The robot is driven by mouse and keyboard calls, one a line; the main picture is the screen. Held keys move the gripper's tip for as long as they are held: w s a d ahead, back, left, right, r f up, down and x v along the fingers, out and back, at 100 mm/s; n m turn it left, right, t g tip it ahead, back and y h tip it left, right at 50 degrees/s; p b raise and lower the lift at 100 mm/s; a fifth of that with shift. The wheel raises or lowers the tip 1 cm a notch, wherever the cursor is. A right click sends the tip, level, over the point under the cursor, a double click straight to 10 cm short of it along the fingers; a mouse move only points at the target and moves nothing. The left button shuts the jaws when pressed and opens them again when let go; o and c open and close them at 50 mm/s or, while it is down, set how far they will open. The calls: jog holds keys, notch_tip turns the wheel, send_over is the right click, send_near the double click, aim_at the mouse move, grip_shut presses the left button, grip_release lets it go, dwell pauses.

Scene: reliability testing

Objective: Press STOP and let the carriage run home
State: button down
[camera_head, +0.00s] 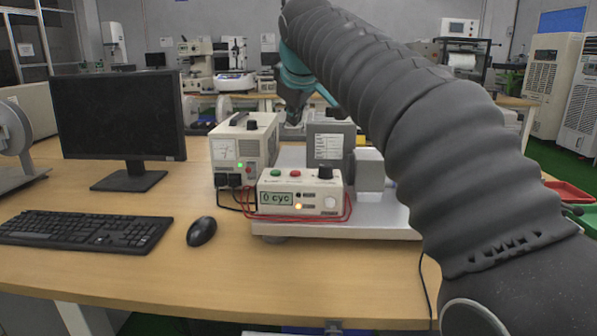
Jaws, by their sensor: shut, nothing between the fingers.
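The control box (265,210) stands at the front of a pale base plate (385,233). Its display (276,198) reads "0 cyc" and an amber lamp (298,207) is lit. A green button (275,172) and a red button (295,173) sit on its top; their lettering is too small to read. A dark grey block with a white label (329,148) stands behind it; I cannot tell which part is the carriage. My gripper (292,122) is beyond the control box, pointing down, shut and apparently empty. Its fingertips are partly hidden behind the equipment.
A power supply (262,145) with a green lamp stands left of the block, with red and black cables. A monitor (118,117), keyboard (85,230) and mouse (201,231) are on the left. My arm covers the right side. The table front (250,285) is clear.

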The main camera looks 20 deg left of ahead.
dwell(0.3)
jog(key=b, duration=0.7)
send_over(295, 173)
notch_tip(295, 173, down, 6)
jog(key=shift+w+f, duration=0.15)
jog(key=shift+f, duration=0.1)
jog(key=shift+f+b, duration=0.75)
jog(key=shift+f, duration=0.45)
jog(key=shift+f, duration=0.1)
jog(key=shift+f, duration=0.25)
